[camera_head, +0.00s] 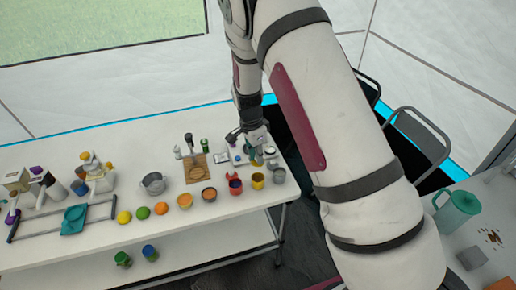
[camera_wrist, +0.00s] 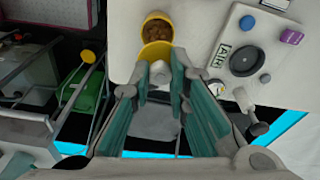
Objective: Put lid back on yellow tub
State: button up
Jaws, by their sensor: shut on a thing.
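The yellow tub (camera_head: 258,181) stands near the right end of the long white table. In the wrist view the yellow tub (camera_wrist: 157,28) is uncovered at the top, with brown bits inside. My gripper (camera_wrist: 160,68) is shut on the yellow lid (camera_wrist: 155,50), which shows at its fingertips just below the tub in the picture. The lid's near part is hidden by the fingers. In the head view my gripper (camera_head: 256,149) is over the table behind the tub. I cannot tell whether lid and tub touch.
A red tub (camera_head: 235,186) stands left of the yellow tub, and a grey cup (camera_head: 278,176) stands close on its right. A pale board with a round dark dial (camera_wrist: 244,61) lies to the right in the wrist view. Several fruits and bowls line the table's front.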

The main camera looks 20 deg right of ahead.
aim_at(257, 164)
jog(key=shift+s, duration=0.25)
jog(key=shift+f+b, duration=0.8)
jog(key=shift+f, duration=2.4)
jog(key=shift+f, duration=0.15)
jog(key=o, duration=1.4)
jog(key=shift+r+p, duration=0.9)
jog(key=shift+r, duration=2.6)
